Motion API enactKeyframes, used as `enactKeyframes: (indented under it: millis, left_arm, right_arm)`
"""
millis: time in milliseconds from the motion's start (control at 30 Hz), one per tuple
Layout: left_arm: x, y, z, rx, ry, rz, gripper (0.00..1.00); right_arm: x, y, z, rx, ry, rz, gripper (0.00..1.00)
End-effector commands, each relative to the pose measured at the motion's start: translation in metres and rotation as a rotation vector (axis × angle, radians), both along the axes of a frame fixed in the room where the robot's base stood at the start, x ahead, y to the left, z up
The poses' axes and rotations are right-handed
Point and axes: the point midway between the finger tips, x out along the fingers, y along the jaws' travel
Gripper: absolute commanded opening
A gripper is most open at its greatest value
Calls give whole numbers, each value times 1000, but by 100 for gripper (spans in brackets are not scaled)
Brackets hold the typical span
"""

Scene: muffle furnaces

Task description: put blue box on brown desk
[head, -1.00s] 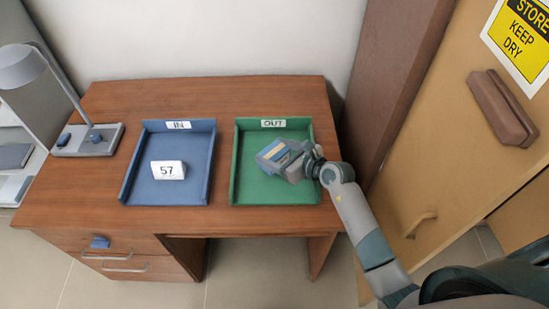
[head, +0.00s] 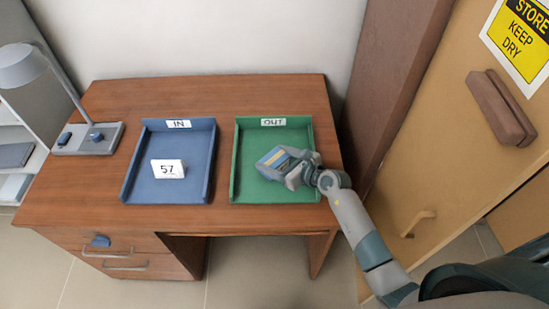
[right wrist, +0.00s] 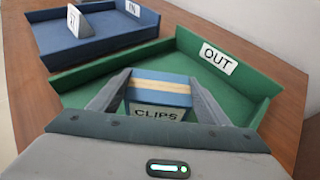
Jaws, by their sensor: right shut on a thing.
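The blue box (right wrist: 160,88), with a pale band and a label reading CLIPS, is between the fingers of my right gripper (right wrist: 155,100) in the right wrist view. In the head view my right gripper (head: 284,167) is shut on the blue box (head: 271,158) over the green OUT tray (head: 236,170). I cannot tell whether the box touches the tray floor. The brown desk (head: 225,95) stands against the wall and bears both trays. My left gripper does not show.
A blue IN tray (head: 212,170) holding a white 57 card (head: 167,169) sits left of the green tray. A grey lamp (head: 85,138) stands at the desk's left end. A wooden door (head: 455,150) is at the right. Bare desk shows between and behind the trays.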

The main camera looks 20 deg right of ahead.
Motion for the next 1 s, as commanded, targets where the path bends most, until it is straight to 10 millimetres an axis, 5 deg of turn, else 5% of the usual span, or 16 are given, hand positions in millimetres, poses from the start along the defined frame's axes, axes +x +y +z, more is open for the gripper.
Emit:
enactKeyframes:
  millis: [67, 100, 167, 633, 1000]
  left_arm:
    - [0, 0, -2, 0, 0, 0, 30]
    - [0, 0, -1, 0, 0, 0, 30]
    - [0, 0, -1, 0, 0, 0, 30]
    - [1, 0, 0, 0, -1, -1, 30]
    - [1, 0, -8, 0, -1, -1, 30]
  right_arm:
    - [0, 0, -3, 0, 0, 0, 44]
    - [0, 0, -2, 0, 0, 0, 77]
    - [0, 0, -2, 0, 1, 0, 89]
    - [-3, -2, 1, -2, 0, -1, 89]
    - [-43, -24, 19, -3, 0, 1, 89]
